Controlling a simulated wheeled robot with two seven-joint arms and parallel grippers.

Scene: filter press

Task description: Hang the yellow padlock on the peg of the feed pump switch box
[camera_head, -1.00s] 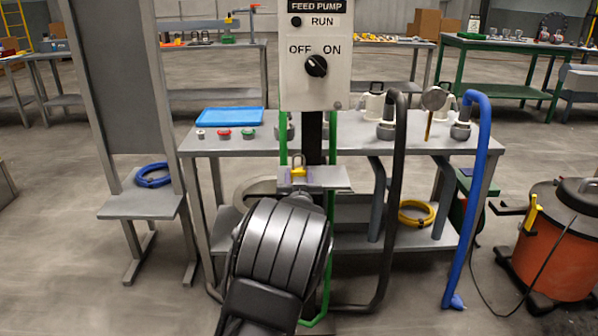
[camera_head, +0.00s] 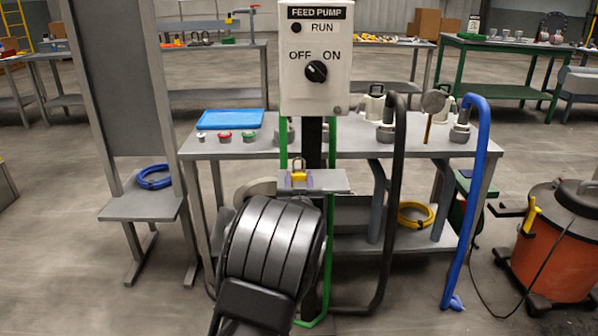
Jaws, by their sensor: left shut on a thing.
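The yellow padlock (camera_head: 299,176) with its grey shackle upright shows at the small grey shelf (camera_head: 335,181) below the feed pump switch box (camera_head: 316,88). My left gripper (camera_head: 299,182) is shut on the padlock's body, with purplish finger parts at both sides. My dark arm covers much of the gripper from below. I cannot tell whether the padlock still touches the shelf. The switch box is white, with its black knob (camera_head: 316,71) upright between OFF and ON. A small grey round part (camera_head: 338,110) at the box's lower right may be the peg. My right gripper is not in view.
A grey table (camera_head: 220,149) behind bears a blue tray (camera_head: 230,119) and small coloured parts. A black hose (camera_head: 392,200) and a blue hose (camera_head: 471,200) arch down at the right. An orange vacuum (camera_head: 550,250) stands far right. The air between shelf and box is narrow.

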